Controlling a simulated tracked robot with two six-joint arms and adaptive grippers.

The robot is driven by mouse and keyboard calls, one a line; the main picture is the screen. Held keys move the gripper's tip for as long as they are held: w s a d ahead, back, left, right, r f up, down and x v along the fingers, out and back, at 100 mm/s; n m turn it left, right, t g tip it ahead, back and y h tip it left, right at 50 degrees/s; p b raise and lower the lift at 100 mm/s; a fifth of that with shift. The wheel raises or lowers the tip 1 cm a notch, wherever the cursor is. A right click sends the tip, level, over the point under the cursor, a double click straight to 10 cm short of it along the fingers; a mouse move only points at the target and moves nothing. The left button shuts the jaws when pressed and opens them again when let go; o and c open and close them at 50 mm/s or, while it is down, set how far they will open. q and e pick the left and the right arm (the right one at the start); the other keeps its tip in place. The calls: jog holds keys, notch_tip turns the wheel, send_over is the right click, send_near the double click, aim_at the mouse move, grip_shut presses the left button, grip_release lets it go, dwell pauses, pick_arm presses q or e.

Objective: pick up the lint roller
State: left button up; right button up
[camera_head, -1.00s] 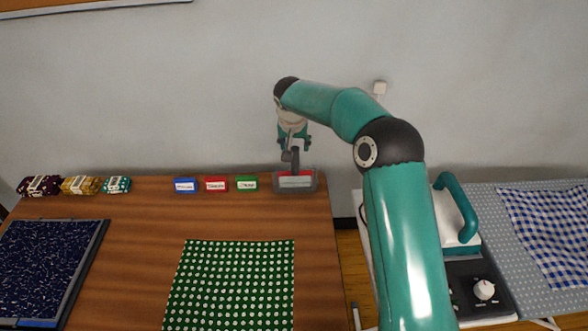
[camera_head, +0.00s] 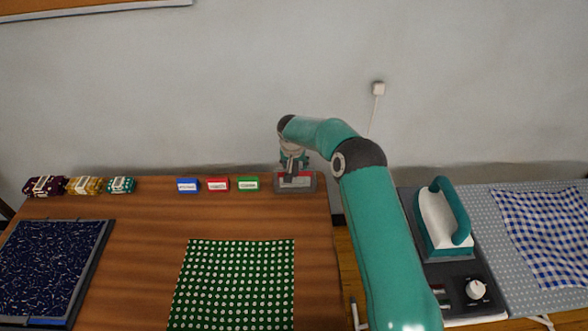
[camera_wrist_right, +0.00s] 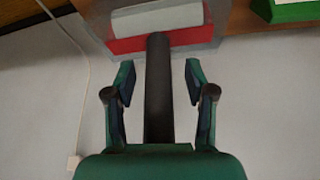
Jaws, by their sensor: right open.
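The lint roller's black handle (camera_wrist_right: 159,85) stands out from a grey holder (camera_head: 308,187) at the back right of the wooden table. In the wrist view a pale part and a red part (camera_wrist_right: 128,44) show at the handle's far end. My right gripper (camera_wrist_right: 158,78) is open, with one finger on each side of the handle. Gaps show between both fingers and the handle. In the head view the right gripper (camera_head: 292,164) is just above the holder and hides part of the handle. My left gripper is not in view.
Blue (camera_head: 187,186), red (camera_head: 218,185) and green (camera_head: 248,184) label blocks stand left of the holder. Folded fabrics (camera_head: 85,185) lie at the back left. A green dotted cloth (camera_head: 235,285) lies in front. An iron (camera_head: 440,222) stands to the right.

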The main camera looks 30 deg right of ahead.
jog(key=shift+c, duration=0.4)
grip_shut()
jog(key=shift+r, duration=0.15)
